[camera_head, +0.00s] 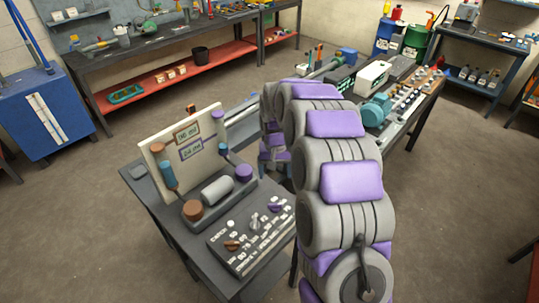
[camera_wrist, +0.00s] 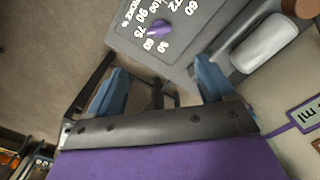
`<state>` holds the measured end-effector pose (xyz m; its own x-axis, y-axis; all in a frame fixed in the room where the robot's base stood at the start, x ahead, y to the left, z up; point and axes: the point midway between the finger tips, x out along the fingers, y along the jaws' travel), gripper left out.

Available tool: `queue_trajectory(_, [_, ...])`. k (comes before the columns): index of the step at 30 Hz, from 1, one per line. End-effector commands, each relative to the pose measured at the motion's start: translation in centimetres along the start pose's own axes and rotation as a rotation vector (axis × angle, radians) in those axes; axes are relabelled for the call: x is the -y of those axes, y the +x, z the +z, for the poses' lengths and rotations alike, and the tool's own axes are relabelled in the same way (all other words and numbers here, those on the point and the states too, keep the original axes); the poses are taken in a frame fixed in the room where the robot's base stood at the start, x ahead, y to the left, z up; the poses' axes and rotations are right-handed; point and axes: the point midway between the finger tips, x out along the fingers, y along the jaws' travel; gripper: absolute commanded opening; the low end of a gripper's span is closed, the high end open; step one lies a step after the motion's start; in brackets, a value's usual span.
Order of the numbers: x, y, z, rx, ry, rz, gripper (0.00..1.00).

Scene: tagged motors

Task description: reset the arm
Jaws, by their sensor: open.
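My gripper (camera_wrist: 160,82) is open, its two blue fingers apart with nothing between them. It hangs over the edge of a grey control panel (camera_wrist: 190,22) that has a purple pointer knob (camera_wrist: 158,28) and printed numbers. In the head view my grey and purple arm arches from the lower right up and away, and it hides most of the gripper. The same control panel (camera_head: 250,238) lies on the front dark table (camera_head: 150,190), with several knobs. Behind it stands a cream board (camera_head: 165,150) with "96 ml" and "24 ml" labels.
A grey cylinder (camera_head: 217,190) sits between an orange-brown knob (camera_head: 192,210) and a purple knob (camera_head: 243,174). A second table with a teal motor (camera_head: 376,110) stands beyond my arm to the right. A blue cabinet (camera_head: 45,115) is at left.

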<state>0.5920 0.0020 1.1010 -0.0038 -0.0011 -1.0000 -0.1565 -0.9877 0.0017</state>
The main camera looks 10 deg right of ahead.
Motion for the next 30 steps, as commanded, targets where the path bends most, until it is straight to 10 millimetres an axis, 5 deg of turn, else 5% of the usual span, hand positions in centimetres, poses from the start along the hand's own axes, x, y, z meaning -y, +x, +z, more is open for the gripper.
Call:
queue_trajectory(7, [0.0,-0.4,0.6,0.003,-0.004,-0.001,0.83])
queue_trajectory(11, [-0.1,-2.1,2.8,0.008,-0.022,-0.006,0.83])
queue_trajectory(21, [-1.2,-7.4,13.3,0.049,-0.091,-0.012,0.83])
queue_trajectory(30, [-3.1,-9.7,23.6,0.089,-0.135,-0.002,0.83])
